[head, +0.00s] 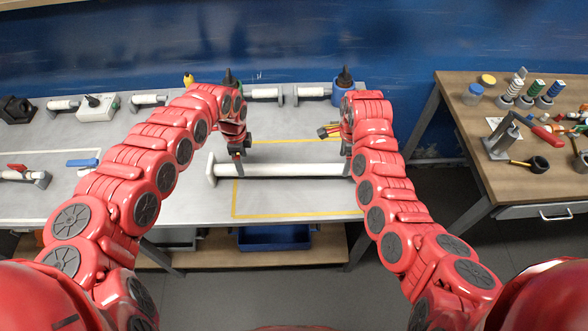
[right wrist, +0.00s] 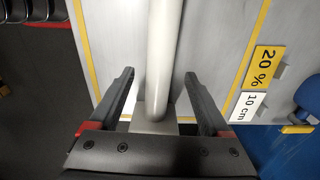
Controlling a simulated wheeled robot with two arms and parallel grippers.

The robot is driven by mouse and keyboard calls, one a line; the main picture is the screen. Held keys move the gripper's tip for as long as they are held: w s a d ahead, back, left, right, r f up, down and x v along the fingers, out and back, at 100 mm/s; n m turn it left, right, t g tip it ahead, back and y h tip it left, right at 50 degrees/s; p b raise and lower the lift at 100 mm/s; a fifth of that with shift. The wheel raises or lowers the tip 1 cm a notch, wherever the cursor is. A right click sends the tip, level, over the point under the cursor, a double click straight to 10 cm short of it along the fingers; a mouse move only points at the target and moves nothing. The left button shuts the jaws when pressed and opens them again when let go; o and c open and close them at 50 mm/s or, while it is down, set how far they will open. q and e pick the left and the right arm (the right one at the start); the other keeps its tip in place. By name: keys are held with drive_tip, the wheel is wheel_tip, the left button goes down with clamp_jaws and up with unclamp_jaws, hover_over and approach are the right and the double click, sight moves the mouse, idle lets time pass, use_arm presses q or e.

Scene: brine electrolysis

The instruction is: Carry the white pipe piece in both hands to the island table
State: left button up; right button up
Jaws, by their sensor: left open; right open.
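The white pipe piece (head: 290,170) lies level across the grey table (head: 190,205), inside a yellow outline; a round flange shows at its left end. My left gripper (head: 238,156) is open, pointing down at the pipe near that flange; whether its fingers straddle the pipe is too small to tell. My right gripper (head: 346,152) is at the pipe's right end, largely hidden there by its own arm. In the right wrist view it is open (right wrist: 160,105), with the pipe (right wrist: 164,55) running between its two fingers and a gap on either side.
A wooden table (head: 450,98) stands on the right with bottles, coils and tools, across a floor gap. Pipe fittings and black-topped parts line the grey table's back edge. A blue bin (head: 275,238) sits on the shelf below. Labels reading 20 % (right wrist: 263,67) and 10 cm (right wrist: 248,106) lie near the pipe.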

sight(245, 171)
use_arm(q)
wheel_tip(245, 171, down, 5)
use_arm(e)
wheel_tip(245, 171, down, 5)
drive_tip(key=shift+r, duration=0.1)
use_arm(q)
drive_tip(key=shift+f, duration=0.6)
use_arm(e)
drive_tip(key=shift+f, duration=0.6)
use_arm(q)
clamp_jaws()
use_arm(e)
clamp_jaws()
use_arm(q)
drive_tip(key=shift+r, duration=0.1)
